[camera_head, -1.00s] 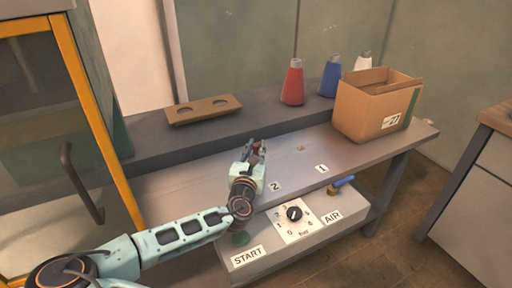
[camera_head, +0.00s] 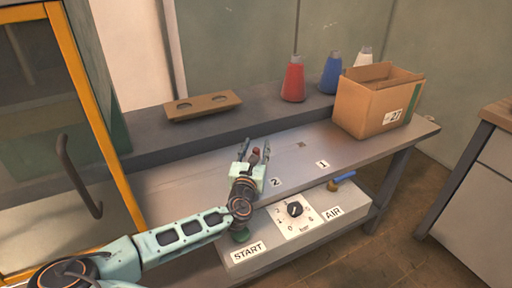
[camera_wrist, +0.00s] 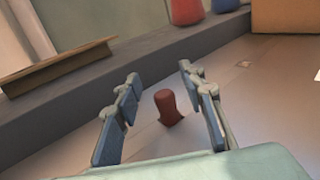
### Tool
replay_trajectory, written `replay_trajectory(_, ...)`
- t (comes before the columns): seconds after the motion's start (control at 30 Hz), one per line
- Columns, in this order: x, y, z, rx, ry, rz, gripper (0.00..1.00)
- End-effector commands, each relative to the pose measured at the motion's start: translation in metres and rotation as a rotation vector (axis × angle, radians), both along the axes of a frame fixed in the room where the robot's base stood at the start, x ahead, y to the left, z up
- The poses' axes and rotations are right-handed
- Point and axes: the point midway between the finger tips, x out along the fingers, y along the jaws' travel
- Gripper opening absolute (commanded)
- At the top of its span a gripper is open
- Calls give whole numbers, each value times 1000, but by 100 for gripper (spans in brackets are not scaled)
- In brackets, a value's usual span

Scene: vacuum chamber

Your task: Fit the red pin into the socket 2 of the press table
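The red pin (camera_head: 256,153) stands on the grey press table (camera_head: 205,185), behind the label 2 (camera_head: 275,182). In the wrist view the red pin (camera_wrist: 167,107) stands between my finger pads, with gaps on both sides. It looks short, with a rounded top, and leans slightly in that picture. My gripper (camera_head: 255,149) is open around it; its fingers also show spread in the wrist view (camera_wrist: 156,88). Socket 2 itself is not visible, and I cannot tell how deep the pin sits. A small square socket (camera_head: 301,145) shows behind the label 1 (camera_head: 322,164).
A cardboard box (camera_head: 372,108) stands at the table's right end. Red (camera_head: 293,80) and blue (camera_head: 331,77) bottles, a pale bottle and a two-hole brown block (camera_head: 203,106) stand on the rear ledge. A control panel (camera_head: 297,220) with a dial is below the front edge.

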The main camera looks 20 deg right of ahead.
Motion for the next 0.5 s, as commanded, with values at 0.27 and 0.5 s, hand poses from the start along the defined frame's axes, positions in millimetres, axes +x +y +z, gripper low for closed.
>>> replay_trajectory(0.27, -3, 2, -3, 1, 5, 0, 37)
replay_trajectory(0.5, -27, 19, -3, -1, 6, 1, 37)
